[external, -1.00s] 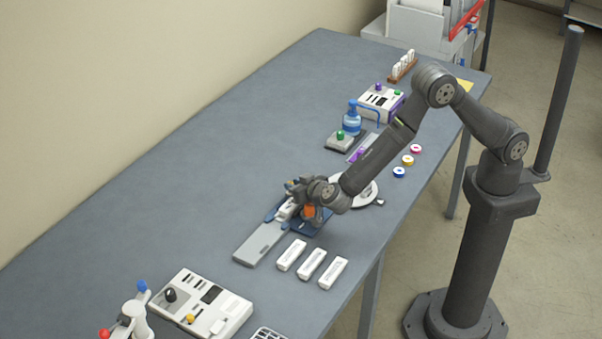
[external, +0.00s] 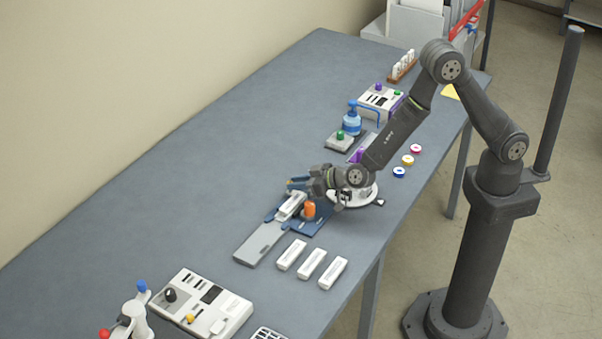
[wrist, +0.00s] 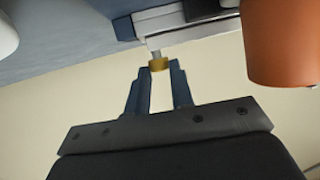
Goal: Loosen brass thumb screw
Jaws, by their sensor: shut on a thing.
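The brass thumb screw (wrist: 159,64) sits between the tips of my gripper's two blue-grey fingers in the wrist view. My gripper (wrist: 160,75) is shut on it. The screw's grey shaft meets the edge of a pale block on the blue fixture. In the external view my gripper (external: 297,183) lies low and points left at the far end of the blue fixture (external: 308,226). The screw is too small to make out there. An orange knob (external: 310,209) stands on the fixture, and it also shows large at right in the wrist view (wrist: 285,45).
A grey plate (external: 260,244) extends from the fixture. Several white bars (external: 312,264) lie in front of it. A white round disc (external: 362,195) is close beside my wrist. A control panel (external: 200,305) is at the lower left. The table's left back is clear.

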